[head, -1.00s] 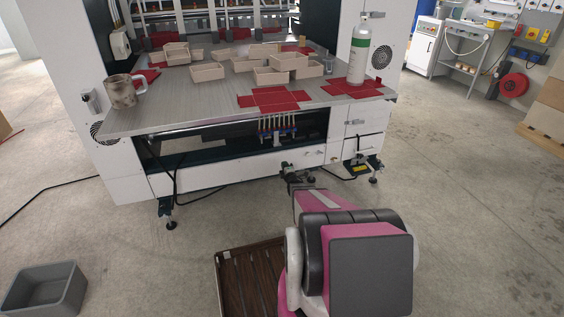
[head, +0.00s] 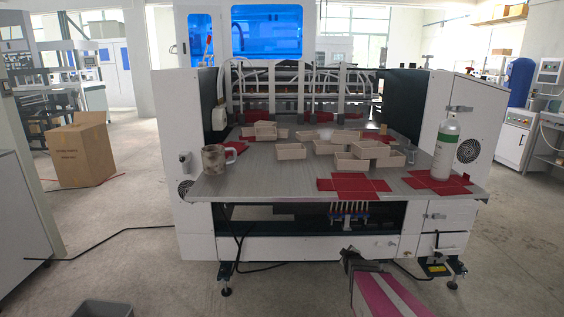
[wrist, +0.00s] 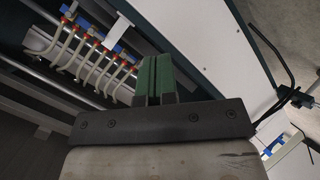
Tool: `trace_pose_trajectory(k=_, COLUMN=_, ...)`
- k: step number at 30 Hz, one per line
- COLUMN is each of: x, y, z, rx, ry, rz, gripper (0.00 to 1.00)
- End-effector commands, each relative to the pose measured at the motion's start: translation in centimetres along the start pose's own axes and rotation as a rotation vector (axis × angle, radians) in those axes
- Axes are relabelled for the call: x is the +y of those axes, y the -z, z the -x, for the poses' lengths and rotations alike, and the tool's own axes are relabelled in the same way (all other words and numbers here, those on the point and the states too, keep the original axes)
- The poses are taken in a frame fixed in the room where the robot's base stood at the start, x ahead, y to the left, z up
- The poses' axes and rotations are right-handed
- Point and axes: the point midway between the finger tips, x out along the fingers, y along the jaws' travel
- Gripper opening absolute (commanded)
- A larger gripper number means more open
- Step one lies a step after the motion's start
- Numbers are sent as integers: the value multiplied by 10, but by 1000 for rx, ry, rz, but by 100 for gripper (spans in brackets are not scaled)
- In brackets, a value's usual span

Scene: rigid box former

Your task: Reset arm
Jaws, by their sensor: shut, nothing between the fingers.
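My gripper (wrist: 155,80) shows in the wrist view with its two green fingers together and nothing between them. In the head view the end of my arm (head: 352,258) is low in front of the machine, below the table edge, and the fingers are too small to make out there. The rest of my pink and grey arm runs down to the bottom edge of the head view. In the wrist view the machine's underside with a row of curved hoses (wrist: 95,60) lies beyond the fingers.
The machine's table (head: 270,185) holds several open boxes (head: 352,163), a mug (head: 214,160), red flat blanks (head: 352,186) and a white-and-green bottle (head: 445,150). A grey bin (head: 103,309) stands at the lower left. A cardboard box (head: 80,150) is further back.

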Motion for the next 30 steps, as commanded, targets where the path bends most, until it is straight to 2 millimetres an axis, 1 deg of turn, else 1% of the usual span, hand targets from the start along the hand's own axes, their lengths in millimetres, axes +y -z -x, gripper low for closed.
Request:
trace_pose_trajectory(k=1, x=-2, y=8, z=25, rx=-45, ry=53, rz=-63, gripper=0)
trace_pose_trajectory(k=5, x=-13, y=21, z=71, rx=-183, ry=191, rz=-236, gripper=0)
trace_pose_trajectory(k=6, x=-17, y=25, z=87, rx=-229, ry=231, rz=-288, gripper=0)
trace_pose_trajectory(k=8, x=-24, y=30, z=112, rx=-301, ry=289, rz=-364, gripper=0)
trace_pose_trajectory(k=9, x=-28, y=34, z=130, rx=-351, ry=326, rz=-412, gripper=0)
trace_pose_trajectory(k=11, x=-36, y=39, z=158, rx=-429, ry=380, rz=-483, gripper=0)
trace_pose_trajectory(k=12, x=-40, y=43, z=177, rx=-483, ry=413, rz=-527, gripper=0)
trace_pose_trajectory(k=14, x=-47, y=48, z=205, rx=-565, ry=460, rz=-588, gripper=0)
trace_pose_trajectory(k=15, x=-50, y=51, z=223, rx=-617, ry=486, rz=-625, gripper=0)
trace_pose_trajectory(k=18, x=-58, y=56, z=263, rx=-736, ry=540, rz=-697, gripper=0)
trace_pose_trajectory(k=21, x=-64, y=60, z=292, rx=-825, ry=574, rz=-744, gripper=0)
trace_pose_trajectory(k=24, x=-66, y=62, z=307, rx=-877, ry=591, rz=-767, gripper=0)
trace_pose_trajectory(k=27, x=-67, y=63, z=312, rx=-897, ry=597, rz=-776, gripper=0)
trace_pose_trajectory(k=30, x=-67, y=63, z=311, rx=-899, ry=598, rz=-777, gripper=0)
